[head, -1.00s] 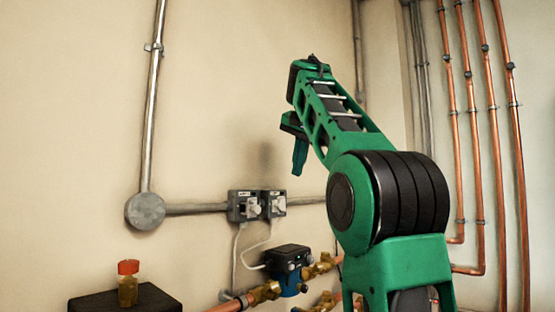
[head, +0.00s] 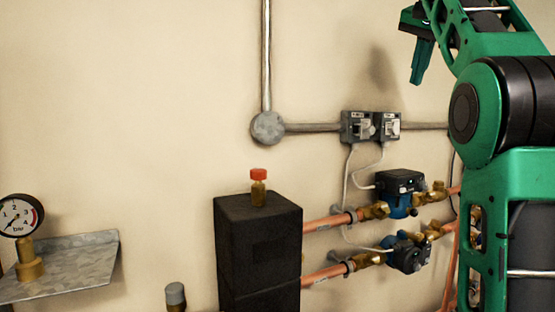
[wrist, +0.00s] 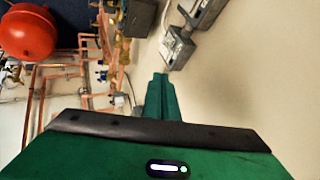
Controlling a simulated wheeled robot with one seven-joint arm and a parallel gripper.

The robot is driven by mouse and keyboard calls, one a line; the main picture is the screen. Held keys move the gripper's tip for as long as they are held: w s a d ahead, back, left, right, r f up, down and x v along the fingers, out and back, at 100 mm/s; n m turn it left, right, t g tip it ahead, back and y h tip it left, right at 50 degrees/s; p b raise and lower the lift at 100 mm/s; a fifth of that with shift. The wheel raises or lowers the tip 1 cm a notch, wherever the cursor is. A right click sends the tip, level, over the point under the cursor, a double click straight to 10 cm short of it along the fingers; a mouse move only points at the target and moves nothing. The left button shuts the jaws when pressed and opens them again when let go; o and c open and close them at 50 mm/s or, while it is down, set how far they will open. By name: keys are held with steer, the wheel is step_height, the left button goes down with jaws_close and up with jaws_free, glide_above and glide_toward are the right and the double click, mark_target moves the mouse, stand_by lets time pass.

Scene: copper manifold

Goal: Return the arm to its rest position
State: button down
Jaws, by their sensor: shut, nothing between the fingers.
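My gripper (head: 418,79) is at the upper right of the head view, at the end of my green arm. Its fingers point down and are shut with nothing between them. It hangs in the air above and right of the grey switch boxes on the wall. In the wrist view, the closed green fingers (wrist: 161,78) show at the middle, in front of the wall and pipes.
Two switch boxes (head: 370,127) sit on the wall, with blue pumps (head: 399,203) on copper pipes below. A black box (head: 258,250) carries a red-capped brass fitting (head: 258,188). A gauge (head: 20,216) stands on a metal shelf (head: 75,262). A red vessel (wrist: 28,34) shows in the wrist view.

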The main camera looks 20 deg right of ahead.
steer(key=s+f+n+g+y, duration=0.15)
steer(key=s+f, duration=0.25)
steer(key=f, duration=1.1)
steer(key=s+a+f+n+g+y, duration=0.1)
steer(key=s+a+f, duration=0.4)
steer(key=f, duration=0.8)
steer(key=s+a+f+n+g, duration=0.2)
steer(key=s+a+f, duration=0.3)
steer(key=s+f, duration=0.5)
steer(key=s+a+f+n+g+y, duration=0.1)
steer(key=s+a+f+n, duration=0.3)
steer(key=f, duration=1.2)
steer(key=s+a+g, duration=0.1)
steer(key=s+a, duration=0.1)
steer(key=s, duration=0.1)
steer(key=shift+s+f+y, duration=0.35)
steer(key=shift+f, duration=0.05)
steer(key=shift+w+f, duration=0.2)
steer(key=shift+w, duration=0.45)
steer(key=c, duration=2.5)
jaws_free()
